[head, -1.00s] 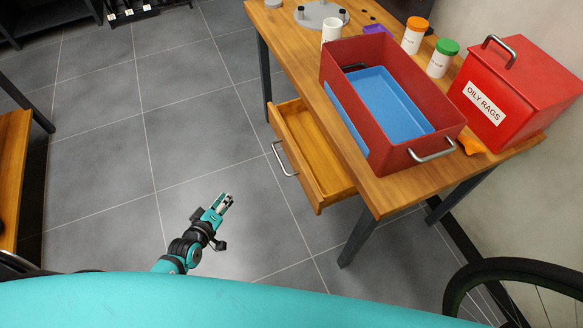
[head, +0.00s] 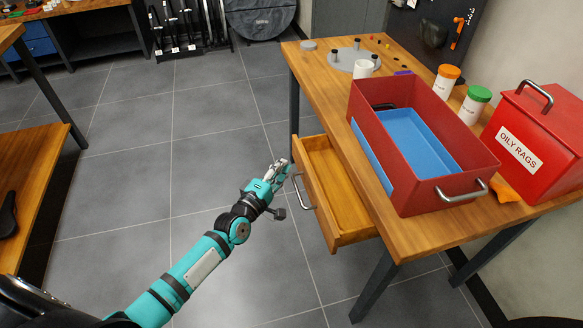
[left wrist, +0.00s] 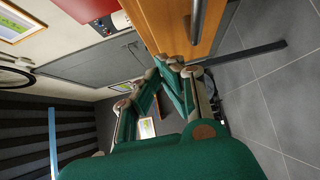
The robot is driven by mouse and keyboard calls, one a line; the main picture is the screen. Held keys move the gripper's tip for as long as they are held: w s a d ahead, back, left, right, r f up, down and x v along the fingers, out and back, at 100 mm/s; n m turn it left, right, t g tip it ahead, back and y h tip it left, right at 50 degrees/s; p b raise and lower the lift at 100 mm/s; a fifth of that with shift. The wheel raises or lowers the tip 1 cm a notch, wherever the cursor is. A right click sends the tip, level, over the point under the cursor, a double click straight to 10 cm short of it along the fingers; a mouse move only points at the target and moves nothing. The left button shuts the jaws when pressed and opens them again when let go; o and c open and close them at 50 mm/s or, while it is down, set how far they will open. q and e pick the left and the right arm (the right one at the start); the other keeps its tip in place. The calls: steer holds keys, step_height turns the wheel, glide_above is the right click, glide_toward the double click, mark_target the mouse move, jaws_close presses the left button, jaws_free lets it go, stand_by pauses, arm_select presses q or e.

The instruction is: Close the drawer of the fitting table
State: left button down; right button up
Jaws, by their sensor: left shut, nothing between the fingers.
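The drawer (head: 342,236) of the wooden fitting table (head: 328,72) is pulled out, with its inside bare. A metal bar handle (head: 303,193) is on its front. My left gripper (head: 286,166) is shut and empty, close to the drawer front near the handle's far end. In the left wrist view the shut fingertips (left wrist: 172,62) are close to the wooden drawer front (left wrist: 165,22), beside the handle (left wrist: 196,20). I cannot tell whether they touch it. My right gripper is out of view.
On the table are a red bin (head: 425,185) with a blue tray (head: 415,140), a red oily rags box (head: 545,140), two lidded jars and a white cup (head: 364,68). A wooden bench (head: 30,170) is at left. The floor between is clear.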

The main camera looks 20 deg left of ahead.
mark_target(309, 163)
arm_select(q)
steer(key=shift+w+d, duration=0.4)
steer(key=shift+d, duration=0.25)
steer(key=shift+w+d, duration=0.35)
steer(key=shift+d, duration=0.3)
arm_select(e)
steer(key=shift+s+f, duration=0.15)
arm_select(q)
steer(key=shift+d, duration=0.1)
steer(key=w+d, duration=0.1)
steer(key=d, duration=0.1)
steer(key=w+d, duration=0.1)
steer(key=d, duration=0.1)
steer(key=shift+w, duration=0.4)
steer(key=shift+w+d, duration=0.65)
steer(key=shift+d, duration=0.4)
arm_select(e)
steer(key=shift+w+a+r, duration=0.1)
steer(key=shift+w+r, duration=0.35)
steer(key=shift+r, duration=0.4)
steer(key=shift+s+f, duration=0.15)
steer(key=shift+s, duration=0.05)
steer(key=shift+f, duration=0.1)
